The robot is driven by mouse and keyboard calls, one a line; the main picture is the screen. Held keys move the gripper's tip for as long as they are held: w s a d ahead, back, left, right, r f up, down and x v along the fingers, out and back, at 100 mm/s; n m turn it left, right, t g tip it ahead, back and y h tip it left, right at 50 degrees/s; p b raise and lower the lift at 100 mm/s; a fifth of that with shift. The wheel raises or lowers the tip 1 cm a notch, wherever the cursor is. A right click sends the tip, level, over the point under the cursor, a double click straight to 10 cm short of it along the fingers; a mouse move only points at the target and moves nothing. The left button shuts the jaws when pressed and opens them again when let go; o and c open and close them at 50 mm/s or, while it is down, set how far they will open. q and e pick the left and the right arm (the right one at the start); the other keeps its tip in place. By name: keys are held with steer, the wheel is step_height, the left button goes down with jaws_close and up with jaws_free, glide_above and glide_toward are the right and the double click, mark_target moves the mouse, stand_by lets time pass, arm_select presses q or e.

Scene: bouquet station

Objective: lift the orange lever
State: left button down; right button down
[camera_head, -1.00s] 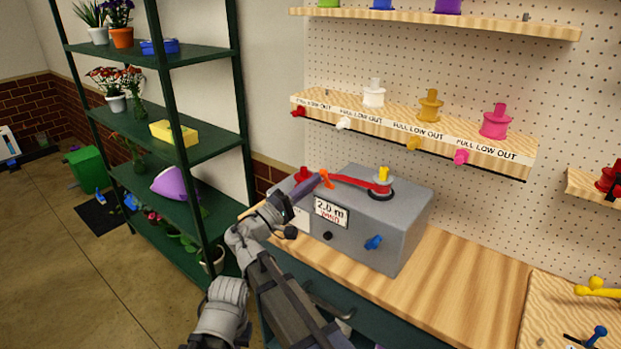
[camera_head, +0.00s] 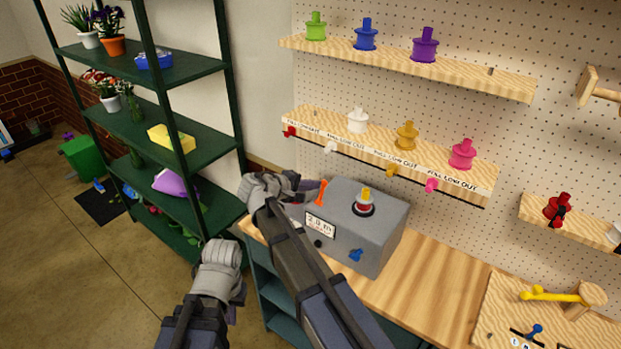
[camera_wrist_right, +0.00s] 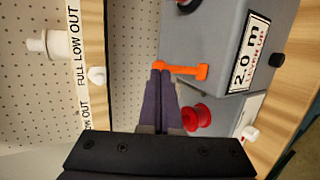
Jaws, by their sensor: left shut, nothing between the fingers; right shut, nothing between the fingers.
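The machine bears a "2.0 m" sign (camera_wrist_right: 248,52) with small red text. My left gripper (camera_head: 232,311) hangs low at the left, shut, its fingers largely hidden.
A blue knob (camera_head: 356,255) is on the machine's front. Green shelves (camera_head: 190,150) stand at the left; pegboard shelves (camera_head: 390,150) hold coloured spools.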

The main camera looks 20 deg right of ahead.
arm_select(q)
steer(key=shift+r+p, duration=0.7)
steer(key=shift+p, duration=0.15)
arm_select(e)
steer(key=shift+r, duration=0.75)
